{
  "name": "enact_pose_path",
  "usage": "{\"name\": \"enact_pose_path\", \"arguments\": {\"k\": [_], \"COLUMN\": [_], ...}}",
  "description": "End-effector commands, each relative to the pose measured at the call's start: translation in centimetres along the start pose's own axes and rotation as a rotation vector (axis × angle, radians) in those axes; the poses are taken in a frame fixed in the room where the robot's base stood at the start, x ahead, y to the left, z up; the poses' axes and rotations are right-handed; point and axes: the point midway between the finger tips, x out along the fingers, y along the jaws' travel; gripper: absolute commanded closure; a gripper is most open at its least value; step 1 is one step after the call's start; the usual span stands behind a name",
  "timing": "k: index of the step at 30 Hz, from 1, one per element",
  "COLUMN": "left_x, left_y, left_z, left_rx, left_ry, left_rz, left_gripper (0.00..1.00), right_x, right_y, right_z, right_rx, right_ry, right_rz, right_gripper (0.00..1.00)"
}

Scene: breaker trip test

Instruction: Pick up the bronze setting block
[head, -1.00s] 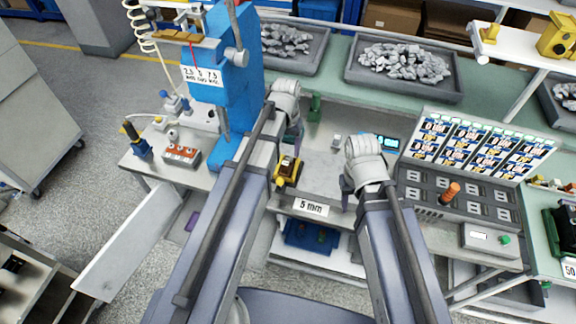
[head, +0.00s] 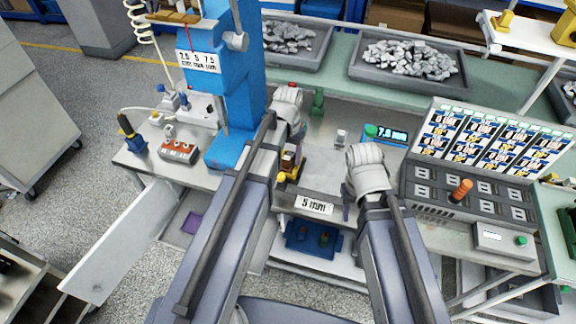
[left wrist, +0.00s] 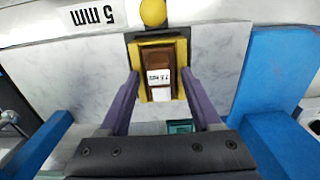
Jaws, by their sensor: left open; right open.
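A brown, bronze-looking block (left wrist: 158,65) with a small white label sits in a yellow holder (left wrist: 178,42) in the left wrist view. In the head view the block (head: 289,160) and holder (head: 283,178) show beside the left arm, partly hidden. My left gripper (left wrist: 160,78) is open, with one purple finger on each side of the block and holder; whether the fingers touch them I cannot tell. My right gripper (head: 348,205) is open and empty at the front right of the pale plate, its fingers mostly hidden by the wrist.
A blue column (head: 235,100) stands just left of the left arm. A green piece (head: 318,102) and a small grey piece (head: 341,137) stand behind. A display (head: 392,134) reads 7.0 mm. A grey socket panel (head: 470,195) is at right. A blue tray (head: 312,240) lies below.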

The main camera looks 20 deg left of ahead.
Motion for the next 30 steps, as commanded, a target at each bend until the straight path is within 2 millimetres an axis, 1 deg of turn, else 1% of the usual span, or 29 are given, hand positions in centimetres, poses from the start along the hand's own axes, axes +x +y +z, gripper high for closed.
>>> {"name": "enact_pose_path", "arguments": {"k": [4,5,21,22,30], "left_x": [-0.14,-0.14,-0.13,-0.13,-0.13], "left_y": [0.0,0.0,0.0,0.0,0.0], "left_z": [-0.01,-0.01,0.0,-0.01,0.0], "left_rx": [0.0,0.0,0.0,0.0,0.0], "left_ry": [0.0,0.0,0.0,0.0,0.0], "left_rz": [0.0,0.0,0.0,0.0,0.0], "left_gripper": [0.35,0.37,0.98,1.0,1.0], "right_x": [-0.14,-0.14,-0.13,-0.13,-0.13], "right_y": [0.01,0.01,0.01,0.01,0.01], "right_z": [0.01,0.01,0.01,0.01,0.01], "right_rx": [0.0,0.0,0.0,0.0,0.0], "right_ry": [0.0,0.0,0.0,0.0,0.0], "right_rz": [0.0,0.0,0.0,0.0,0.0], "right_gripper": [0.54,0.54,0.54,0.54,0.54]}}
